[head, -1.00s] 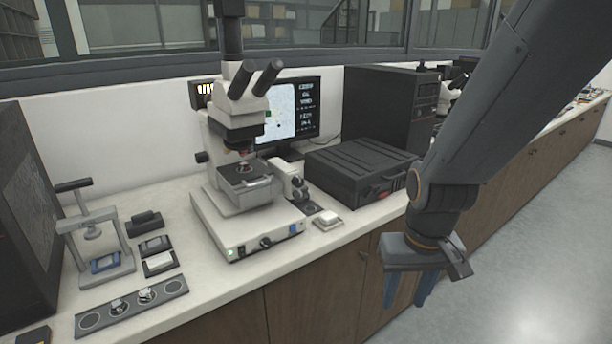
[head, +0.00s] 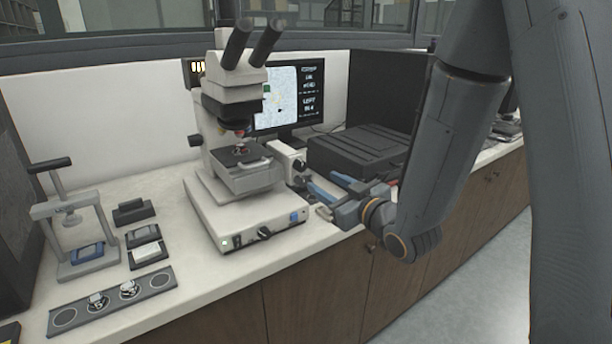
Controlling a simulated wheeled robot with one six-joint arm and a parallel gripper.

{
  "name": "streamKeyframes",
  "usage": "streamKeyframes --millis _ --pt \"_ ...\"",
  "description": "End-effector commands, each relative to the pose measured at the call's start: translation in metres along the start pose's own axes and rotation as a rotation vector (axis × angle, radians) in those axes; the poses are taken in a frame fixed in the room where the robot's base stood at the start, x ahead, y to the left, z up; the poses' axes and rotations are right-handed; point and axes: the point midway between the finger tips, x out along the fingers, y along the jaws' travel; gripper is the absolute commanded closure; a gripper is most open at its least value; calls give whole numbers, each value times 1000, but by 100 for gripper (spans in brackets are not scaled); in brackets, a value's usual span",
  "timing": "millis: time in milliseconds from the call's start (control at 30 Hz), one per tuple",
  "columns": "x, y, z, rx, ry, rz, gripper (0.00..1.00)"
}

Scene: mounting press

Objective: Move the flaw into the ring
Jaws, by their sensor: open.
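The microscope (head: 235,130) stands on the bench, with a small sample on its stage (head: 247,172). The stage's knobs (head: 299,166) stick out at its right side. The monitor (head: 309,125) behind shows a pale field with a green mark and a small dark mark; the flaw and ring are too small to tell surely. Text at its right seems to include "LEFT". My gripper (head: 322,185) is open and empty, with blue fingers pointing left toward the knobs. It is just right of the knobs; I cannot tell whether it touches them.
A black case (head: 357,150) lies behind my gripper, before a dark tower (head: 388,92). A hand press (head: 70,215) stands at the left. A tray (head: 68,317) with round wells holds small mounts in front. Small dark blocks lie between press and microscope.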

Motion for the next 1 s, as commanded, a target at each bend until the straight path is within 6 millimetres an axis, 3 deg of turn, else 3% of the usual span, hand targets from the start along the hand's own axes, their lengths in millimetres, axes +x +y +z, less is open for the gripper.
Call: streamKeyframes --millis 267,700,1000 --pt "11 -9 -14 -3 98 -27 56" --pt "71 -10 -20 -3 95 -25 56" --pt "79 -10 -20 -2 95 -24 56"
